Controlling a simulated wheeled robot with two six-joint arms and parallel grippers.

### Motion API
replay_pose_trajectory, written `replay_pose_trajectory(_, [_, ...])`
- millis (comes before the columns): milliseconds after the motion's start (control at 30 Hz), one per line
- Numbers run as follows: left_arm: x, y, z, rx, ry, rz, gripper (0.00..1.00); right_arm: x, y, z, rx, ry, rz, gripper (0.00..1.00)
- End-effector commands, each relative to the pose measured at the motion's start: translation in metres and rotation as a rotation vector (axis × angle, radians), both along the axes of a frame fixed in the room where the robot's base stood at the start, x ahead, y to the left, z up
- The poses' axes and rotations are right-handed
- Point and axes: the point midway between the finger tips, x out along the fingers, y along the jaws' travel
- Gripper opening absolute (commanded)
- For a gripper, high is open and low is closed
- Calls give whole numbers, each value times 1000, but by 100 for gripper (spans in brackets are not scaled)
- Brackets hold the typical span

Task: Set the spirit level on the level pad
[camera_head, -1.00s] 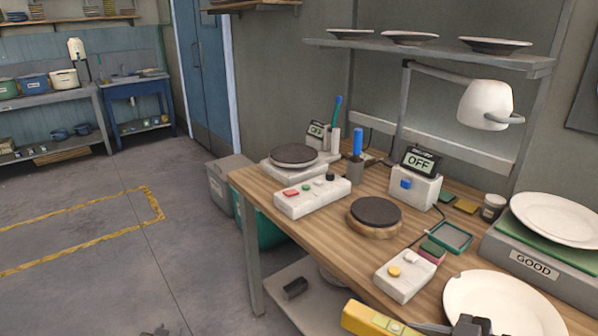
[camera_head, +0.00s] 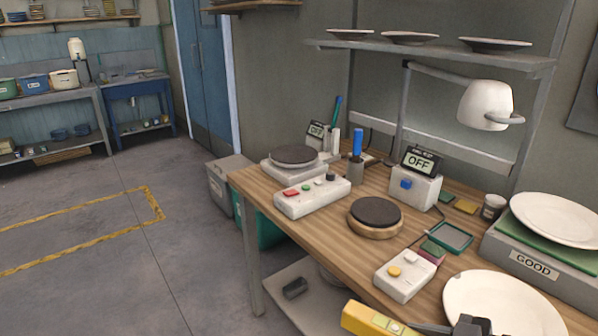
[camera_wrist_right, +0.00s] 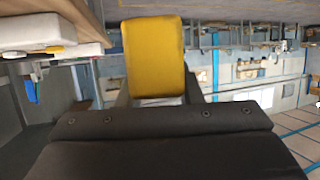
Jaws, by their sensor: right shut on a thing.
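The yellow spirit level (camera_head: 372,320) is at the bottom edge of the head view, in front of the table's front edge. Its end also shows as a yellow block in the right wrist view (camera_wrist_right: 155,58). My right gripper (camera_wrist_right: 157,98) is shut on the spirit level and holds it in the air. I cannot tell for sure which thing is the level pad; a green-rimmed square tray (camera_head: 451,237) and small flat olive (camera_head: 466,207) and green (camera_head: 447,198) pieces lie on the table. My left gripper is not in view.
A white button box (camera_head: 404,289) and a chipped white plate (camera_head: 490,292) are near the front edge. A dark round turntable (camera_head: 375,212), a display box reading OFF (camera_head: 413,188) and a grey GOOD stand (camera_head: 534,266) with a plate (camera_head: 555,219) stand behind. A lamp (camera_head: 485,104) hangs above.

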Motion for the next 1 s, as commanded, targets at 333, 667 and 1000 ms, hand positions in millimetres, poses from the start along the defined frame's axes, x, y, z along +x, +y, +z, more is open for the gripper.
replay_pose_trajectory(333, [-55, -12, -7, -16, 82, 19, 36, 0, 0, 1, 1, -2, 0, 3])
replay_pose_trajectory(667, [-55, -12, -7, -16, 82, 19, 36, -2, 3, -8, 9, -3, -39, 3])
replay_pose_trajectory(1000, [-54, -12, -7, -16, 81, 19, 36, -11, 6, -46, 17, -7, -329, 3])
